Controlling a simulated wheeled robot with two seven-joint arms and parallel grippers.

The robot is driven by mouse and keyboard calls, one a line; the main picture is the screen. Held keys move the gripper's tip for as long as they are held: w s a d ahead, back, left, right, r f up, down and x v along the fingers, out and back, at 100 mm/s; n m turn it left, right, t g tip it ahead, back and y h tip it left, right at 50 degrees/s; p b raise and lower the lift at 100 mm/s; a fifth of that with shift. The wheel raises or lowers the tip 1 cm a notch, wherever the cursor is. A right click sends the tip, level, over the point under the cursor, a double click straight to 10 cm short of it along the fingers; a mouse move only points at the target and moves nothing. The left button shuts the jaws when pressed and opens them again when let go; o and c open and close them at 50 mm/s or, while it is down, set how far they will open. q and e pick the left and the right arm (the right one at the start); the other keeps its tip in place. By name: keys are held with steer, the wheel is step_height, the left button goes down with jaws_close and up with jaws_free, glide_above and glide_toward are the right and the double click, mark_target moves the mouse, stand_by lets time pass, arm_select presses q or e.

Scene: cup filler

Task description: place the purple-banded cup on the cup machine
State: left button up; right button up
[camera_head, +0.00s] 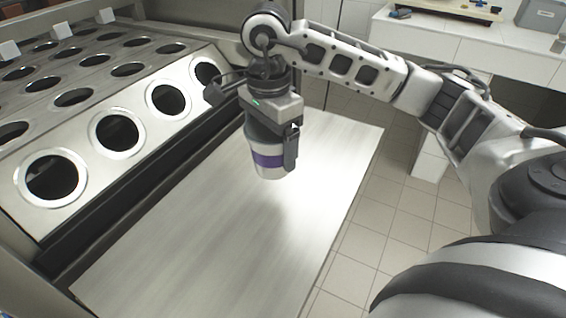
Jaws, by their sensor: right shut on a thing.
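The purple-banded cup (268,160) is white below with a purple band and a dark upper part. My right gripper (272,132) is shut on it and holds it about upright, over the pale board to the right of the machine. The gripper hides part of the cup's upper side. The cup machine (75,120) fills the left side, a steel surface with rows of round dark holes with bright rims. The cup is apart from the nearest row of holes. My left gripper is not in view.
A pale flat board (215,235) lies beside the machine's front edge, bare apart from the cup above it. A tiled floor (385,225) shows to the right. A white counter (470,45) with small items stands at the back right.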

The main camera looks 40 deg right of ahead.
steer(key=shift+s+d+f, duration=0.25)
steer(key=shift+d+f, duration=0.65)
steer(key=shift+f, duration=0.2)
steer(key=f, duration=0.3)
steer(key=shift+s+d+f, duration=0.1)
steer(key=shift+d, duration=0.2)
steer(key=shift+f, duration=0.25)
